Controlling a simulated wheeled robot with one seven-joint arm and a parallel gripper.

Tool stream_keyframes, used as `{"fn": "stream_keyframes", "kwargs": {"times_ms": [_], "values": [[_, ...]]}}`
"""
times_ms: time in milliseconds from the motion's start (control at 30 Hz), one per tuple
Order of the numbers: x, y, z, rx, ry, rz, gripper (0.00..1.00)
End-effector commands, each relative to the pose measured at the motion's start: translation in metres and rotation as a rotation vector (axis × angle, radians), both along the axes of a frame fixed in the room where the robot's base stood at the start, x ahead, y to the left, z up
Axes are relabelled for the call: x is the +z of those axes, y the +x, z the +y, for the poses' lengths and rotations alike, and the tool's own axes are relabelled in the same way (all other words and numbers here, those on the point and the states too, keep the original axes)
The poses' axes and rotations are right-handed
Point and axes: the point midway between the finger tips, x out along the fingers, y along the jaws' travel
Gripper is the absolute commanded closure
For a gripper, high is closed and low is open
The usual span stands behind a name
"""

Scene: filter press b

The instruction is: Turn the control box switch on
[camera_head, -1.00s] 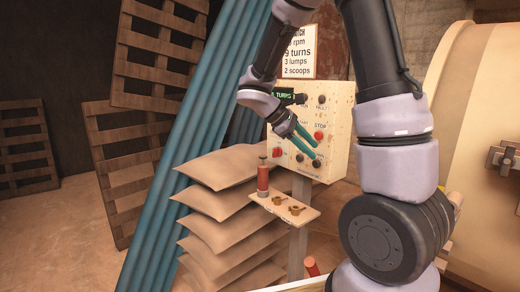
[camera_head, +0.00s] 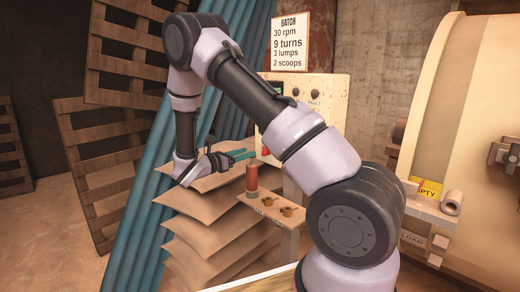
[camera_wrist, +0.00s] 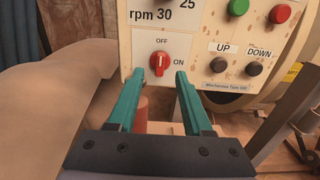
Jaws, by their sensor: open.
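The cream control box (camera_head: 337,92) stands behind my arm in the head view, which covers much of its front. In the wrist view the control box (camera_wrist: 220,25) fills the top. Its red rotary switch (camera_wrist: 159,63) has OFF above and ON to the right; its white mark stands nearly upright, toward OFF. My gripper (camera_wrist: 155,82) is open and empty, its teal fingers either side of the switch in the picture; whether they touch the box I cannot tell. In the head view my gripper (camera_head: 245,155) points right toward the box, above the stacked sacks.
Stacked sacks (camera_head: 215,205) lie below my gripper. A small shelf (camera_head: 286,222) under the box carries a red cylinder (camera_head: 252,180) and two brass pieces. UP (camera_wrist: 219,65) and DOWN (camera_wrist: 254,68) buttons sit right of the switch. Blue corrugated sheets (camera_head: 150,200) lean at left.

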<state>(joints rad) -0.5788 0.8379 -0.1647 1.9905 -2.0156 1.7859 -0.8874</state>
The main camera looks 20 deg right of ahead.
Motion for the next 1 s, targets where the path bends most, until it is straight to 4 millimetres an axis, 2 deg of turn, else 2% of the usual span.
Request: {"fn": "stream_keyframes", "kwargs": {"times_ms": [33, 200, 400, 533, 833, 867, 900, 967, 1000], "values": [[0.0, 0.003, -0.011, -0.006, 0.001, 0.0, 0.5], [0.0, 0.015, -0.042, -0.007, 0.002, -0.001, 0.5], [0.0, 0.027, -0.067, -0.004, 0.003, -0.001, 0.5], [0.0, 0.03, -0.075, -0.003, 0.003, -0.001, 0.5], [0.0, 0.031, -0.077, -0.002, 0.002, -0.001, 0.5], [0.0, 0.031, -0.077, -0.002, 0.002, -0.001, 0.58], [0.0, 0.031, -0.077, -0.002, 0.002, -0.001, 0.73], [0.0, 0.031, -0.077, -0.002, 0.002, -0.001, 0.96], [0.0, 0.031, -0.077, -0.002, 0.002, -0.001, 1.0]]}}
